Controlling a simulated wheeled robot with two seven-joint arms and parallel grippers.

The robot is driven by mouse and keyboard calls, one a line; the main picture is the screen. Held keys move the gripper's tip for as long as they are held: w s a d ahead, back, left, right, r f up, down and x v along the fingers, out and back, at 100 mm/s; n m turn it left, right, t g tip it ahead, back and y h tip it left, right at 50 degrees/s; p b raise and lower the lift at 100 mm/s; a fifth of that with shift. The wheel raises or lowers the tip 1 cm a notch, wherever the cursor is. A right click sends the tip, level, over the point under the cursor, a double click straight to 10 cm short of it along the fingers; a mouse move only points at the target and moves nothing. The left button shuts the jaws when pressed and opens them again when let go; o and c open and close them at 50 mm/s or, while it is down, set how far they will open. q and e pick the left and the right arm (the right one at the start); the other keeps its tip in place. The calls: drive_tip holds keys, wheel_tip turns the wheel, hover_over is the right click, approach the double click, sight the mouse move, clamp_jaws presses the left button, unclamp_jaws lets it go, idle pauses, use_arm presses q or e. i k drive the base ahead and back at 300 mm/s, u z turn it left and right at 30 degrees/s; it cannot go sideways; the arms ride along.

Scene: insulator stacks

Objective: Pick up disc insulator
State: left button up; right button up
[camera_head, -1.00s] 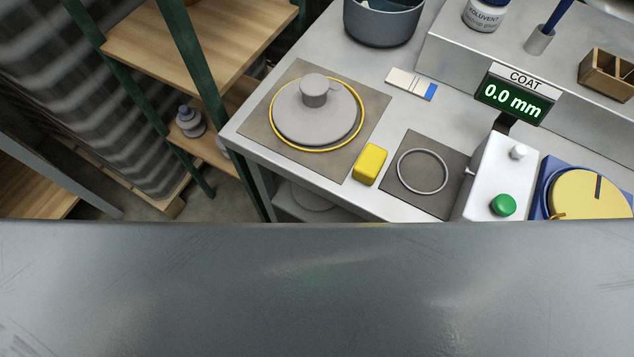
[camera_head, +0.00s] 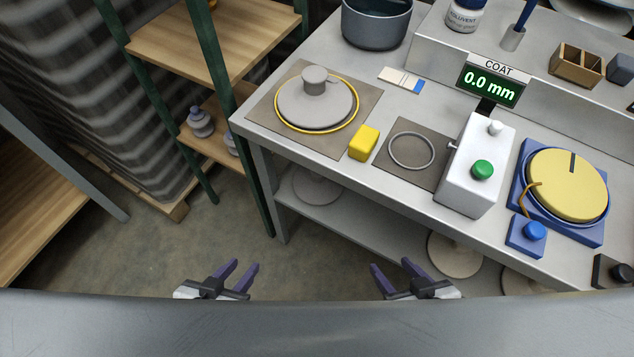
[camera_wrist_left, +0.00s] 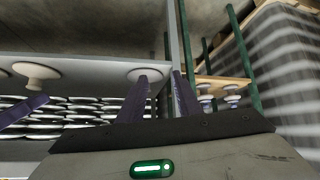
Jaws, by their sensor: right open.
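A grey disc insulator (camera_head: 305,108) with a round cap on top lies inside a yellow ring on a brown mat (camera_head: 359,88), at the left end of the grey bench. My left gripper (camera_head: 246,264) is low in front of the bench, over the floor. It is open and empty, and its two purple fingers (camera_wrist_left: 160,78) show apart in the left wrist view. My right gripper (camera_head: 390,263) is open and empty, in front of the bench's lower shelf. Both are well apart from the disc.
A yellow block (camera_head: 363,143), a mat with a grey ring (camera_head: 411,150) and a white box with a green button (camera_head: 474,165) stand on the bench. A blue turntable (camera_head: 565,185) is at right. A green-posted wooden rack (camera_head: 195,30) adjoins the bench's left end. Discs lie on the lower shelf.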

sight(316, 98)
drive_tip(key=u, duration=2.4)
drive_tip(key=i, duration=1.8)
drive_tip(key=z, duration=2.95)
